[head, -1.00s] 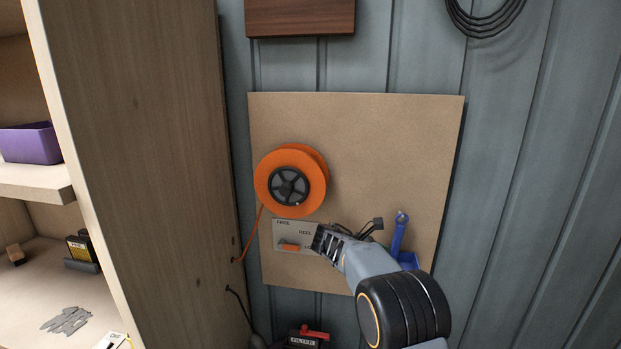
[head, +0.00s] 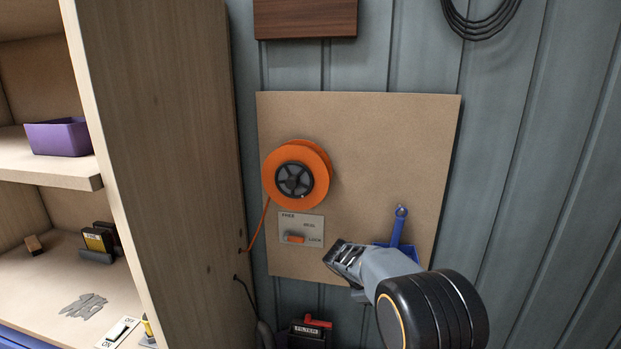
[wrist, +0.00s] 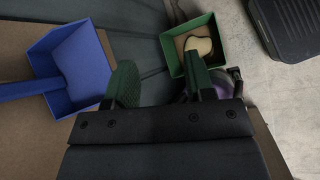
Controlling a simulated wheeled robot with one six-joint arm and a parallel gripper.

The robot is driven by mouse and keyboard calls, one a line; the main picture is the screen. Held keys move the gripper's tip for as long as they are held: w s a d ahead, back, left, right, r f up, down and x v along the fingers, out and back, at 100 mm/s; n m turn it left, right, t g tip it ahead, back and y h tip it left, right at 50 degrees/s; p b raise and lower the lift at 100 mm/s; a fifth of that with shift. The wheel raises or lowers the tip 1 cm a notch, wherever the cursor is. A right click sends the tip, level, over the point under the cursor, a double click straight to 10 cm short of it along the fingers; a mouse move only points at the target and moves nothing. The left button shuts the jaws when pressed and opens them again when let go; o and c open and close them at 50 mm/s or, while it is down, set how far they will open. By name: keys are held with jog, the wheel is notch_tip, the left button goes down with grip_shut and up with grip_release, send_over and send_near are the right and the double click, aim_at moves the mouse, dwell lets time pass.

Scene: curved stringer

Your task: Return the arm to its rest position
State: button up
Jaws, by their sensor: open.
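My gripper (head: 345,257) is in front of the lower part of the brown board (head: 385,140) on the wall, below and right of the reel switch plate. In the wrist view its two fingers (wrist: 160,85) are apart with nothing between them. The orange reel (head: 297,175) hangs on the board above and left of my gripper. The plate (head: 312,226) reads FREE, REEL and LOCK, and its orange lever (head: 294,239) points toward LOCK. My gripper does not touch the plate.
A green bin (wrist: 208,28) is past the fingers. A wooden shelf unit (head: 165,150) stands left. A FILTER box (head: 308,334) is below the board.

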jog(key=s+a+r+m+t+y, duration=0.1)
jog(key=s+r+m+y, duration=0.1)
jog(key=s+m, duration=0.2)
jog(key=s+r+m+t+y, duration=0.1)
jog(key=s+r+m+y, duration=0.1)
jog(key=s, duration=0.9)
jog(key=s+a+r+m+t+y, duration=0.1)
jog(key=s+r+m+t+y, duration=0.1)
jog(key=s+m, duration=0.4)
jog(key=shift+s+a+r+y, duration=0.3)
jog(key=shift+s+r+y, duration=0.15)
jog(key=shift+s+y, duration=0.8)
